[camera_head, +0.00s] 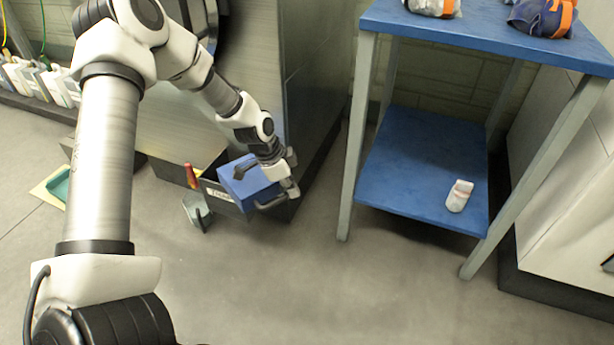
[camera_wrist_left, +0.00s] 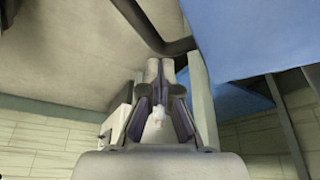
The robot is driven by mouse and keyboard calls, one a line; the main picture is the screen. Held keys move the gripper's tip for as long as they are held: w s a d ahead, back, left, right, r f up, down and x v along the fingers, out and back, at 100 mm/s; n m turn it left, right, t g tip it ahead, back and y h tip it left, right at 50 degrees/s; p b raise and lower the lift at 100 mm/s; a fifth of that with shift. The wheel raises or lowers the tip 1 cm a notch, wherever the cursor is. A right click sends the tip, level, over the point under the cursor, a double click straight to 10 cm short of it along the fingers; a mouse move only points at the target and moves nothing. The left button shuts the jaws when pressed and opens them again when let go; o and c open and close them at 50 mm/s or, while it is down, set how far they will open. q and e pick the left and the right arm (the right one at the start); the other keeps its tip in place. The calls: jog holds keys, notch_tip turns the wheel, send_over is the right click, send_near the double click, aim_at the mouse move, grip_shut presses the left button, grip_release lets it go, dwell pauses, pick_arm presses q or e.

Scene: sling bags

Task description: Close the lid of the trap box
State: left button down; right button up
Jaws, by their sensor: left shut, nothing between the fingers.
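A dark box (camera_head: 216,197) with a white label on its front stands on the floor at centre-left in the head view. A blue boxy part (camera_head: 243,186) with dark handles sits tilted at its right end; I cannot tell whether it is the trap box's lid. A large blue surface also shows at upper right in the left wrist view (camera_wrist_left: 245,40). My left gripper (camera_head: 291,187) is shut and empty, close to the right side of the blue part. Its fingers show in the wrist view (camera_wrist_left: 160,88). Whether they touch the blue part is unclear. My right gripper is out of view.
A small grey-green container (camera_head: 195,212) stands on the floor in front of the dark box. A blue two-level table (camera_head: 410,160) stands at right, with a white bottle (camera_head: 459,196) on its lower shelf. The floor in front is clear.

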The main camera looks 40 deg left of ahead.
pick_arm(q)
jog(key=s+a+m+g+p, duration=0.1)
jog(key=s+a+m+p, duration=0.1)
jog(key=s+a+m, duration=0.3)
jog(key=s+a+m+g+p, duration=0.2)
jog(key=s+a+m, duration=0.3)
jog(key=a, duration=0.5)
jog(key=shift+a+h, duration=0.25)
jog(key=shift+h, duration=0.15)
